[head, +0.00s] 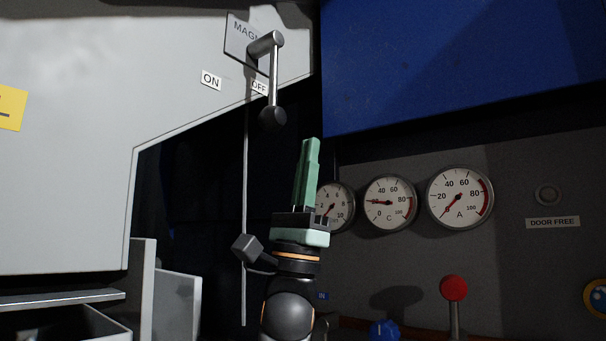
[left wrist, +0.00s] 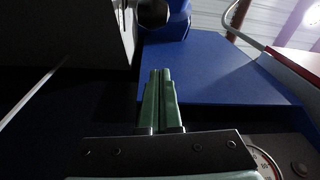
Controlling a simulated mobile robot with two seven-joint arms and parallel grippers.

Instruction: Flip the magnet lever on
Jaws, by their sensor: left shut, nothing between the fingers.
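The magnet lever (head: 274,75) is a metal bar on a pivot below the MAGNET plate (head: 238,36), in the head view at the top. It hangs straight down, with its dark round knob (head: 272,117) just below the OFF label (head: 259,87). The ON label (head: 211,80) is to the left. My left gripper (head: 311,143) points up, a little below and right of the knob, and appears apart from it. Its green fingers are shut and empty; they also show together in the left wrist view (left wrist: 160,74). My right gripper is out of view.
A thin rod (head: 245,180) hangs beside my left wrist. Round gauges (head: 390,202), a red-knobbed lever (head: 453,290) and a blue knob (head: 384,330) are at the right. A blue panel (head: 450,60) overhangs the upper right. Dark open space lies below the lever.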

